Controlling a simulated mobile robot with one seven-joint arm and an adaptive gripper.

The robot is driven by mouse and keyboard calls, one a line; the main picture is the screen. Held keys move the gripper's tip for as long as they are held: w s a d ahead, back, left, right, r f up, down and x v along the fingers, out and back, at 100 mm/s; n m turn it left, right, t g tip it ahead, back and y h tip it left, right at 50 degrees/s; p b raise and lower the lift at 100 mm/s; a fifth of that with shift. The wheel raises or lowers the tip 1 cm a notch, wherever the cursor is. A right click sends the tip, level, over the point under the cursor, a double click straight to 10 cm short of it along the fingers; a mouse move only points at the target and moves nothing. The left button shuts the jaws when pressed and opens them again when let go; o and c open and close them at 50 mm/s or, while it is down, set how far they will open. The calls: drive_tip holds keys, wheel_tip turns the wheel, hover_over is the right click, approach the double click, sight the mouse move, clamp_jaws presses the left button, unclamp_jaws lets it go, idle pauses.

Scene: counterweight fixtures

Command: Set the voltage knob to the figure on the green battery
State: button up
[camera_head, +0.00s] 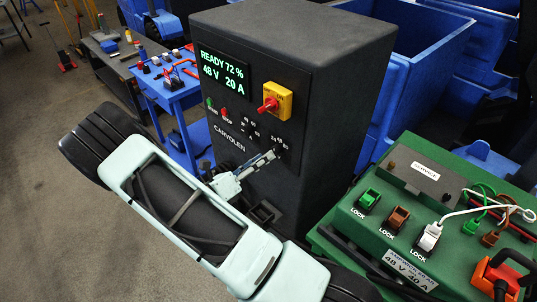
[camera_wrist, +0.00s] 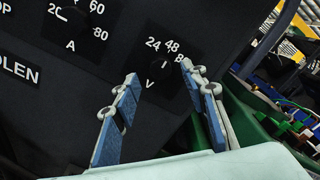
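The voltage knob (camera_wrist: 157,74) is a dark round knob on the black charger panel, marked V, with figures 24, 48 and 80 around it. Its white mark appears to point towards 48. My gripper (camera_wrist: 159,72) is open, its two blue-padded fingers apart on either side of the knob in the wrist view; contact cannot be told. In the head view my gripper (camera_head: 277,151) reaches the panel and partly hides the knob. The green battery (camera_head: 343,233) stands at the right; its label (camera_head: 410,270) shows 48 V and a less clear amp figure.
The charger display (camera_head: 224,71) reads READY 72 %, 48 V, 20 A. A red switch on a yellow plate (camera_head: 279,100) sits above the knobs. The amp knob (camera_wrist: 75,14) is left of the voltage knob. Plugs and cables (camera_head: 485,210) lie on the battery.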

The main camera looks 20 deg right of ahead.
drive_tip(key=v, duration=0.8)
drive_tip(key=shift+s+a, duration=0.1)
